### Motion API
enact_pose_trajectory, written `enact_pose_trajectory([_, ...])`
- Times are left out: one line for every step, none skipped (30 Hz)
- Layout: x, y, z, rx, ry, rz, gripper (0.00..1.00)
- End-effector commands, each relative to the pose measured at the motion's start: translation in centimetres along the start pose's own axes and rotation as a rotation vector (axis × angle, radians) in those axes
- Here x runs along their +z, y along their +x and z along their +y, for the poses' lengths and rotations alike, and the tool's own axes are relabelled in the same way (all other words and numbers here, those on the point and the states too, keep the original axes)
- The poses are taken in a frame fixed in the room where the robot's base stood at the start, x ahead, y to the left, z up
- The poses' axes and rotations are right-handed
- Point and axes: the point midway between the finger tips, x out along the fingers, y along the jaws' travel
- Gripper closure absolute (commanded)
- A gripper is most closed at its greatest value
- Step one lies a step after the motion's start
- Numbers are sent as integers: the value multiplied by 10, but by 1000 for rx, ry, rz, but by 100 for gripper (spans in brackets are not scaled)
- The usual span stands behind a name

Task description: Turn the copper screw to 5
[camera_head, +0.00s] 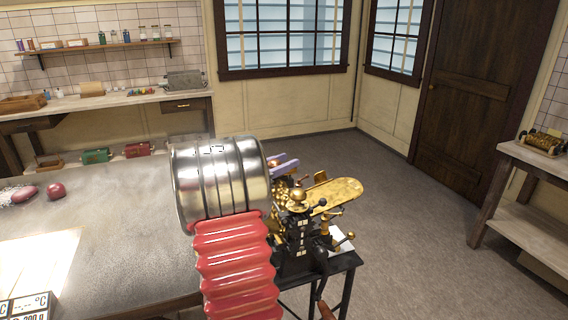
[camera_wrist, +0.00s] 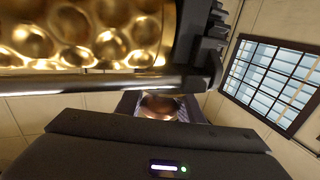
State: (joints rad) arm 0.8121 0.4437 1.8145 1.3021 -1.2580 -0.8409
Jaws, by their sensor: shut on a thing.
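The drop roller machine (camera_head: 300,215), black with brass parts, stands on a small black stand right of centre in the head view. In the wrist view its gold dimpled roller (camera_wrist: 85,35) and a black gear (camera_wrist: 205,45) fill the top. The round copper screw (camera_wrist: 160,103) shows below the roller, partly covered by a dark bar in front. My gripper (camera_wrist: 158,114) is shut on the copper screw, with pale purple-grey pads at its sides. No number or scale on the screw is readable.
A grey table (camera_head: 110,225) with pink lumps is at left. A bench (camera_head: 110,98) with a shelf (camera_head: 100,46) of small bottles stands along the back wall. Another bench (camera_head: 535,165) with a brass roller is at right. Open floor lies between the machine and the door (camera_head: 470,90).

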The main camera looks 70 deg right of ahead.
Motion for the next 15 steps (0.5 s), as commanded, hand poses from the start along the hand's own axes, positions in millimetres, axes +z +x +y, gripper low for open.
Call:
enact_pose_trajectory([0,0,0,0,0,0,77])
enact_pose_trajectory([0,0,0,-1,0,0,79])
enact_pose_trajectory([0,0,0,-1,0,0,82])
enact_pose_trajectory([0,0,0,-1,0,0,84])
enact_pose_trajectory([0,0,0,-1,0,0,86])
enact_pose_trajectory([0,0,0,-1,0,0,89])
enact_pose_trajectory([0,0,0,-1,0,0,89])
enact_pose_trajectory([0,0,0,-1,0,0,89])
enact_pose_trajectory([0,0,0,-2,0,0,89])
enact_pose_trajectory([0,0,0,-3,0,0,89])
enact_pose_trajectory([0,0,0,-5,0,0,89])
enact_pose_trajectory([0,0,-1,-9,0,0,89])
enact_pose_trajectory([0,0,-1,-12,0,0,89])
enact_pose_trajectory([0,0,-1,-17,0,0,89])
enact_pose_trajectory([0,0,-1,-23,0,0,89])
